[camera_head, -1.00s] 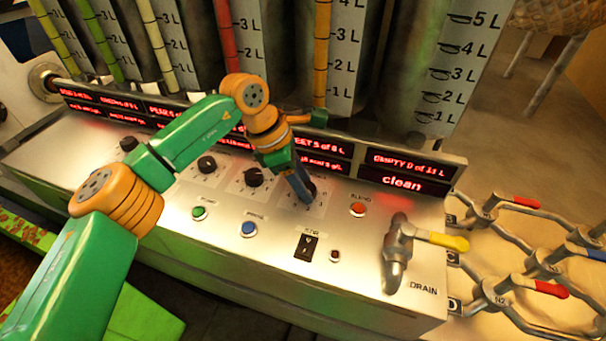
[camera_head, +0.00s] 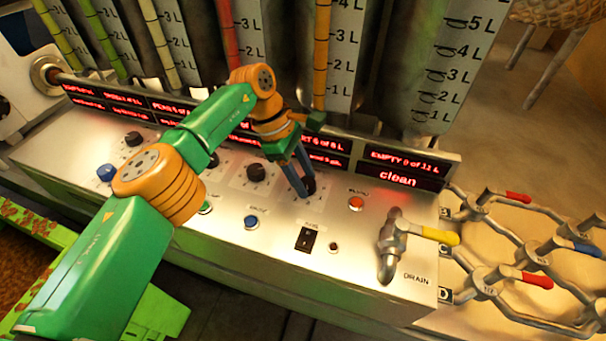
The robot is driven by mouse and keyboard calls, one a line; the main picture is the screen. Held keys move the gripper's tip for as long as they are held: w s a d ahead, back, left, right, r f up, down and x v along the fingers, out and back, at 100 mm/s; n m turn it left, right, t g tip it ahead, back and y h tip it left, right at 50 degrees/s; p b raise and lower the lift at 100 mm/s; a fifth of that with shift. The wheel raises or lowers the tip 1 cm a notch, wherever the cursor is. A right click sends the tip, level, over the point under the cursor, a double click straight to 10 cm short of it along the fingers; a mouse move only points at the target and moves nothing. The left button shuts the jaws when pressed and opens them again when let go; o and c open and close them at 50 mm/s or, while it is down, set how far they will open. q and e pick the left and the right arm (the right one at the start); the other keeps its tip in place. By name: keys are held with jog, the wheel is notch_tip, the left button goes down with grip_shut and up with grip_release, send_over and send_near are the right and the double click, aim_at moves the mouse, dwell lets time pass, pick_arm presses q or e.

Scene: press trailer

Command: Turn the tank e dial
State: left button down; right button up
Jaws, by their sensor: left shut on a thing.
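The tank e dial (camera_head: 310,183) is a dark knob, the rightmost in the row of dials on the sloping metal panel. My left gripper (camera_head: 304,186) reaches down to it from above, its narrow blue-grey fingers shut on the knob. The fingers cover part of the dial, so its pointer cannot be read. A red-lettered display (camera_head: 322,150) stands behind it, partly covered by my left wrist. My right gripper is not in view.
Other dark dials (camera_head: 256,172) sit to the left. A blue button (camera_head: 251,222), a red button (camera_head: 356,203) and a black switch (camera_head: 306,239) lie nearer the front. A yellow-handled drain tap (camera_head: 391,250) stands at right. Marked tanks (camera_head: 462,60) rise behind the displays.

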pick_arm(q)
jog(key=shift+c, duration=1.7)
grip_release()
jog(key=shift+d, duration=0.1)
jog(key=shift+r, duration=0.2)
jog(key=p+v, duration=0.1)
jog(key=v, duration=0.3)
jog(key=shift+r+p, duration=0.3)
jog(key=p+v, duration=0.2)
jog(key=p, duration=0.1)
jog(key=shift+a, duration=0.25)
